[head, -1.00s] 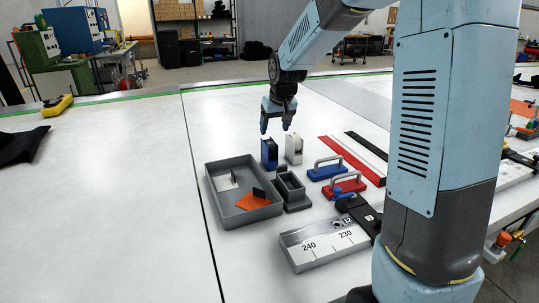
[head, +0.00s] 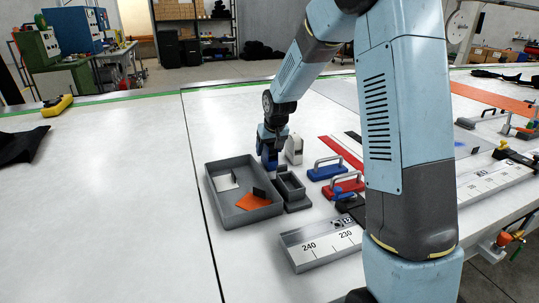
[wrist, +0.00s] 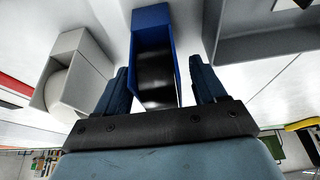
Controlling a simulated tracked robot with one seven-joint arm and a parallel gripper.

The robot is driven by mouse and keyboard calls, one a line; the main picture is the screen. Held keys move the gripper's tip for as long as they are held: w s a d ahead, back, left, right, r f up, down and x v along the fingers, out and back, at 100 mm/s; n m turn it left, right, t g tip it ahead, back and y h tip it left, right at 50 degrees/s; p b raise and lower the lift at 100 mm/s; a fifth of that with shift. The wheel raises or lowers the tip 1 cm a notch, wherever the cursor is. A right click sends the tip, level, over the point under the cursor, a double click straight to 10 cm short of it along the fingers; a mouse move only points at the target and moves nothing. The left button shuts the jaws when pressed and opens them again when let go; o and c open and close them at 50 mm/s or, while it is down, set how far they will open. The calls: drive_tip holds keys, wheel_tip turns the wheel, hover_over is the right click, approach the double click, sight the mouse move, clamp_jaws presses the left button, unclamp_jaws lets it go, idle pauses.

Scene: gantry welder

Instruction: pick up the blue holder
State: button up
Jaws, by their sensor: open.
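The blue holder (wrist: 151,18) is an upright open box standing on the white table. In the wrist view it lies between the two fingers of my open gripper (wrist: 160,66), with a gap on each side near the fingertips. In the head view my gripper (head: 270,165) is low over the holder's spot and hides most of it. I cannot tell there whether the fingers touch it. A similar white holder (head: 294,149) stands just to the right, and it also shows at left in the wrist view (wrist: 68,62).
A grey tray (head: 213,187) with an orange piece and a light piece lies in front left of my gripper. A small grey box (head: 291,186) is in front. Blue (head: 325,172) and red (head: 343,188) handled blocks lie right.

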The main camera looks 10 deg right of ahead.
drive_tip(key=shift+w+f, duration=0.3)
drive_tip(key=shift+f, duration=0.35)
drive_tip(key=c, duration=1.2)
drive_tip(key=shift+o, duration=0.2)
drive_tip(key=shift+r, duration=0.1)
